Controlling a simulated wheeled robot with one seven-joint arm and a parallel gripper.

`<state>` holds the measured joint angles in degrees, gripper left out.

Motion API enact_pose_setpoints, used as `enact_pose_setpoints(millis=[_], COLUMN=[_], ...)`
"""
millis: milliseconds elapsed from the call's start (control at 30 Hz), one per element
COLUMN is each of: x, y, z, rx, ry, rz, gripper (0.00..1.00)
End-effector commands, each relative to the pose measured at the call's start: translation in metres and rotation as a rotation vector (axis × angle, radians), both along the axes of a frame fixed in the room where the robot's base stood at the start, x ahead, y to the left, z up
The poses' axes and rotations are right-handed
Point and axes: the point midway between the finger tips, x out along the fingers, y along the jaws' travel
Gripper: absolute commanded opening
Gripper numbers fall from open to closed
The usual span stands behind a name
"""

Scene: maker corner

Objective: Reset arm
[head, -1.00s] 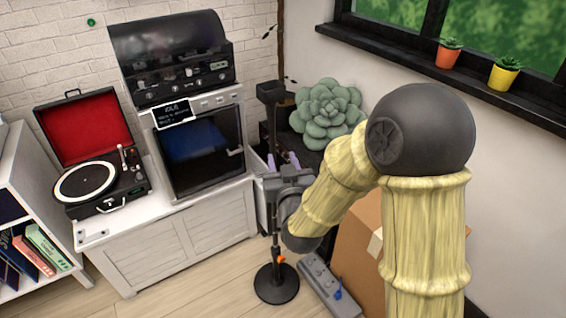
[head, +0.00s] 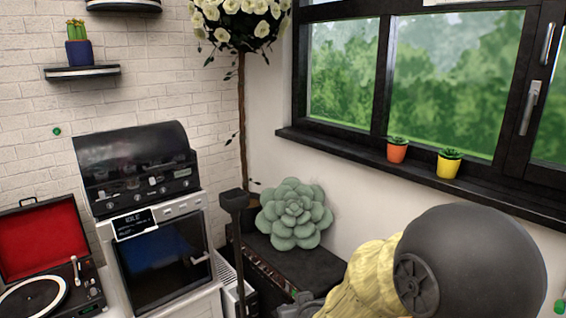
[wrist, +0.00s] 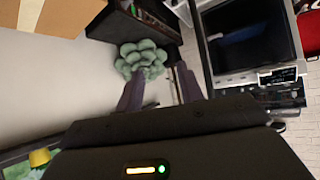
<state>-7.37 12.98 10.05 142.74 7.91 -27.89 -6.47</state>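My arm shows at the lower right of the head view, with a dark round joint and a yellow, wood-like link. Part of my gripper (head: 305,302) shows at the bottom edge there, mostly cut off by the frame. In the wrist view my gripper (wrist: 158,73) has its two purple-grey fingers spread apart. Nothing is seen between them but background. A green succulent-shaped cushion (wrist: 143,60) appears beyond the fingertips, upside down in that view.
The cushion (head: 293,214) rests on a dark chest (head: 310,265) in the corner. A glass-doored machine (head: 162,262) and an open turntable (head: 40,270) stand left. Orange (head: 397,153) and yellow pots (head: 448,166) sit on the windowsill. A cardboard box (wrist: 75,15) is in the wrist view.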

Motion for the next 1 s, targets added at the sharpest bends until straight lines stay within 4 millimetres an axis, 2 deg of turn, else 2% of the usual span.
enact_pose_setpoints(millis=[100, 300, 667, 700, 1000], x=[-0.024, -0.073, -0.145, -0.146, -0.144], y=[-0.032, -0.076, -0.121, -0.122, -0.121], z=[-0.01, -0.023, -0.027, -0.016, 0.031], rx=[-0.03, -0.065, -0.089, -0.089, -0.089], ry=[0.147, 0.386, 0.673, 0.679, 0.675], rz=[-0.047, -0.125, -0.235, -0.235, -0.232], gripper=[0.37, 0.37, 0.37, 0.37, 0.37])
